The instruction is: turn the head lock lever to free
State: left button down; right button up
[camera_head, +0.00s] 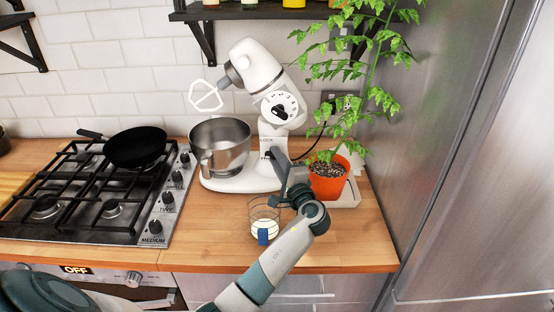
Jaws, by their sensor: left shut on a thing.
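A white stand mixer (282,122) stands on the wooden counter with its head (258,65) tilted up and its white beater (206,96) raised above the steel bowl (220,145). A LOCK label (266,140) is on the mixer's column, with another label, partly covered, below it. My left gripper (279,166) is at the column beside these labels, shut on the head lock lever. The gripper hides the lever, so its exact angle cannot be told. My right gripper is not in view.
A potted plant (328,180) in an orange pot stands close to the right of my left gripper. A wire-framed jar (264,220) stands in front of the mixer. A gas hob (100,195) with a black pan (136,146) is at left, a steel fridge (455,150) at right.

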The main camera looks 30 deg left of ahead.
pick_arm(q)
jog(key=shift+n, duration=0.4)
jog(key=shift+n+g+h+b, duration=0.3)
jog(key=shift+n+h+b, duration=0.1)
jog(key=shift+n, duration=0.4)
jog(key=shift+s+a+r+n+h+p, duration=0.2)
jog(key=shift+n+h, duration=0.35)
jog(key=shift+n, duration=0.6)
jog(key=shift+w+d+r+n+h+p, duration=0.15)
jog(key=shift+n+h+p, duration=0.35)
jog(key=shift+n, duration=0.6)
jog(key=shift+s+a+r+n+h+p, duration=0.1)
jog(key=shift+n+h, duration=0.55)
jog(key=shift+n, duration=0.5)
jog(key=c, duration=1.7)
grip_release()
